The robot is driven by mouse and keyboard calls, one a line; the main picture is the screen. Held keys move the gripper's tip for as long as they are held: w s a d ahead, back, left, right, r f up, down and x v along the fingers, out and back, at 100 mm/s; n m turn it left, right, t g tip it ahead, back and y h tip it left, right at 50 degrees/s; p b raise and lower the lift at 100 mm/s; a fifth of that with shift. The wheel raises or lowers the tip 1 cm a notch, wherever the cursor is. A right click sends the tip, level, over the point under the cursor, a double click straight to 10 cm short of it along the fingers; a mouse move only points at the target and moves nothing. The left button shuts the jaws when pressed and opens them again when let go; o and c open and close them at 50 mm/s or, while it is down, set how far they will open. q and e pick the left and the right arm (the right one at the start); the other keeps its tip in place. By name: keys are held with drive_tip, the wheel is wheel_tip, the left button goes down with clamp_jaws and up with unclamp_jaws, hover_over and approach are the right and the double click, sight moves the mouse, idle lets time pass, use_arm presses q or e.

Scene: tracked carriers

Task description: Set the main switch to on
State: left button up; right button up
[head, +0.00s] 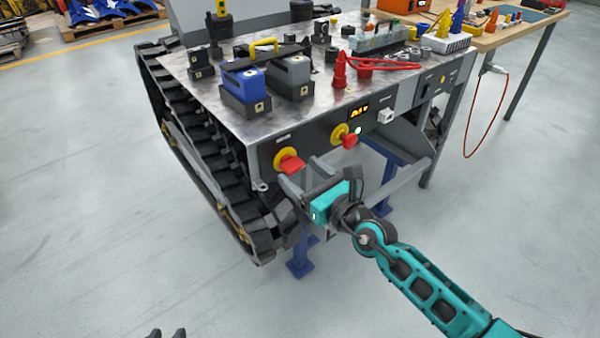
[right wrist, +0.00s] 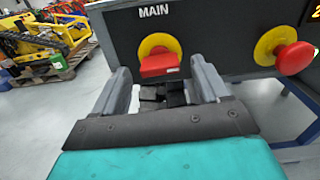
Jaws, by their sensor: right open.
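The main switch (head: 289,161) is a red handle on a yellow disc, on the front panel of the tracked carrier (head: 330,130). In the right wrist view the switch (right wrist: 159,64) sits under the label MAIN, its red handle lying crosswise. My right gripper (head: 304,174) is open just in front of the panel. In the right wrist view its two fingers stand either side of the handle, apart from it as far as I can see. Of my left gripper (head: 166,333) only dark tips show at the bottom edge of the head view.
A red mushroom button (head: 349,141) on a yellow disc sits right of the switch, with a lit display (head: 359,113) beyond it. Blue and grey blocks and red cable lie on the carrier's top. A workbench (head: 505,35) stands behind right. The floor in front is clear.

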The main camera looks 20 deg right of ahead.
drive_tip(key=shift+w+a, duration=0.2)
drive_tip(key=shift+w, duration=0.4)
drive_tip(key=shift+c, duration=0.3)
drive_tip(key=c, duration=1)
drive_tip(key=shift+m, duration=0.3)
drive_tip(key=o, duration=1.1)
drive_tip(key=shift+c, duration=0.2)
